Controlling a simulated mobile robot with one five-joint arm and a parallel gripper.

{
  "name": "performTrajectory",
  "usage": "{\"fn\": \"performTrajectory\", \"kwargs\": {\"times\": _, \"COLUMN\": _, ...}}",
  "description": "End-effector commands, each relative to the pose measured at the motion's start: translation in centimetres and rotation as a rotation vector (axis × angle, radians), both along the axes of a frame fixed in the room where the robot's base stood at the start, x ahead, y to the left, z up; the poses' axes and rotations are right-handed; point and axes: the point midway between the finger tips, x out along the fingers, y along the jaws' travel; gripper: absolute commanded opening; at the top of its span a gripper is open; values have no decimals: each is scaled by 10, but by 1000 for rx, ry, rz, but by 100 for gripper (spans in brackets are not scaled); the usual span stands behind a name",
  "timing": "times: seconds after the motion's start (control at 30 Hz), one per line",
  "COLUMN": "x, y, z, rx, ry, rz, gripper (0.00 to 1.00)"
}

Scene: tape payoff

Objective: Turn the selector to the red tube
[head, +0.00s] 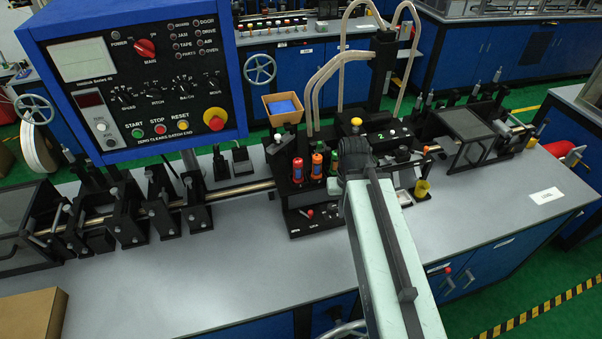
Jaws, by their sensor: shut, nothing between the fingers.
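Three upright tubes stand in the black fixture at the bench's middle: a red tube (297,170), an orange-capped tube (316,165) and a green-capped tube (334,162). Below them, a small red-tipped lever (309,213) sits on the black base and may be the selector; its pointing direction is too small to tell. My arm reaches in from the lower right. My gripper (355,160), dark and seen from behind, is shut and empty just right of the green-capped tube. Its fingertips and what lies behind it are hidden.
A blue control panel (140,75) overhangs the bench at left. Black roller stands (125,215) line a rod at left, and a clear-covered box (465,135) stands at right. A yellow cup (422,189) is right of my gripper. The grey bench front (225,270) is clear.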

Motion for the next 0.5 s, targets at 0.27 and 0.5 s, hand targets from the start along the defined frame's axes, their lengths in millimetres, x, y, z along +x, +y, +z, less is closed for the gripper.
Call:
{"fn": "performTrajectory", "kwargs": {"times": 0.27, "x": 0, "y": 0, "z": 0, "rx": 0, "ry": 0, "rz": 0, "gripper": 0}}
{"fn": "performTrajectory", "kwargs": {"times": 0.5, "x": 0, "y": 0, "z": 0, "rx": 0, "ry": 0, "rz": 56, "gripper": 33}}
